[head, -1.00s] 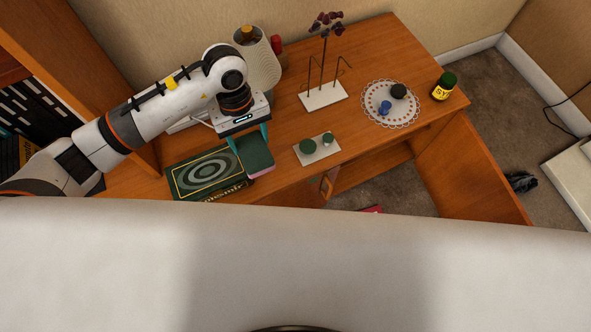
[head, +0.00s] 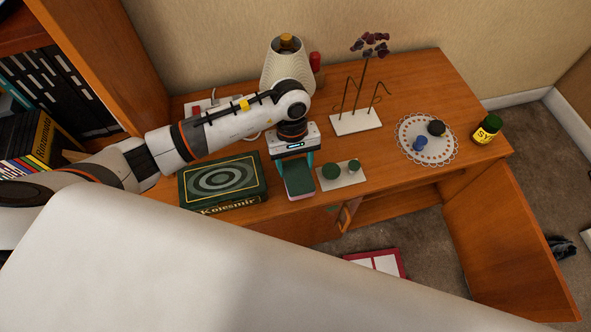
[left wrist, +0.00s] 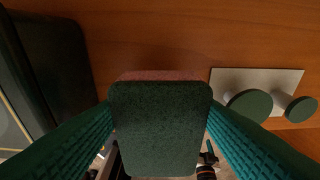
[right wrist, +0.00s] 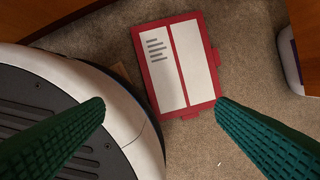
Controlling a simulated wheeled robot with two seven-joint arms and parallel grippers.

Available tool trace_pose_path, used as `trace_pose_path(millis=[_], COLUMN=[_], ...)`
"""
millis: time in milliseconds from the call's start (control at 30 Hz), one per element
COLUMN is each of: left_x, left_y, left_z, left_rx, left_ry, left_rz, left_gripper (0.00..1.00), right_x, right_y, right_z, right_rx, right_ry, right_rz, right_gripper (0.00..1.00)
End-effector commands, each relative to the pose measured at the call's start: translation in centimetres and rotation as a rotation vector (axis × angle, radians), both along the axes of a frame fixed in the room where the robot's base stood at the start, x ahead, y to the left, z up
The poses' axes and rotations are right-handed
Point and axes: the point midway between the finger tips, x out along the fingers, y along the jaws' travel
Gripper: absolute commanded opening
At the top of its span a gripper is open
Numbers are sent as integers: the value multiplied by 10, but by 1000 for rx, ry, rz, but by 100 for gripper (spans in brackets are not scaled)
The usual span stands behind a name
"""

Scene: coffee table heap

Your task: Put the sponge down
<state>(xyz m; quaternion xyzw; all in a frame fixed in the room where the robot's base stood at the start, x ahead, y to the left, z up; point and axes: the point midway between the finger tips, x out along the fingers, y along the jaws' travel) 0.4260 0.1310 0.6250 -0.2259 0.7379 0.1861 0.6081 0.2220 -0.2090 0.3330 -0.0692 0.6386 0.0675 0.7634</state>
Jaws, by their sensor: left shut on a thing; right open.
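The sponge (head: 299,178) has a dark green top and a pink underside. My left gripper (head: 296,170) is shut on it, over the front part of the wooden table, between the dark green box and the white plate. In the left wrist view the sponge (left wrist: 160,128) fills the space between the teal fingers, with its pink edge toward the table. I cannot tell whether it touches the tabletop. My right gripper (right wrist: 160,110) is open and empty, above the carpet; it does not show in the head view.
The dark green box (head: 222,184) lies left of the sponge. The white plate with green discs (head: 341,175) is close on its right. Behind are a lamp (head: 287,68) and a white-based stand (head: 356,122). A red-and-white item (right wrist: 178,65) lies on the carpet.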

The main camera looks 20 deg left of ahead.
Motion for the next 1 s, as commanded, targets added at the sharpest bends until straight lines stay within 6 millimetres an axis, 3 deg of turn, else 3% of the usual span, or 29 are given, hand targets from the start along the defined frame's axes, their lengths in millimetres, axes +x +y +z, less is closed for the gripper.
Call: trace_pose_path(millis=[233,767,800,933,1000], left_x=[-1,0,0,-1,-1], left_y=[0,0,0,0,0], left_z=[-33,-36,-36,-36,-36], left_rx=[-2,0,0,-1,-1], left_ry=[3,0,0,1,1], left_rz=[1,-1,-1,-1,-1], left_gripper=[34,34,59,79,79], right_x=[7,10,12,14,14], right_y=[1,2,2,2,2], right_z=[8,13,15,18,18], right_rx=[1,1,1,2,2], right_ry=[-7,-7,-10,-14,-12], right_rz=[-1,-2,-2,-3,-3], right_gripper=[79,79,79,79,79])
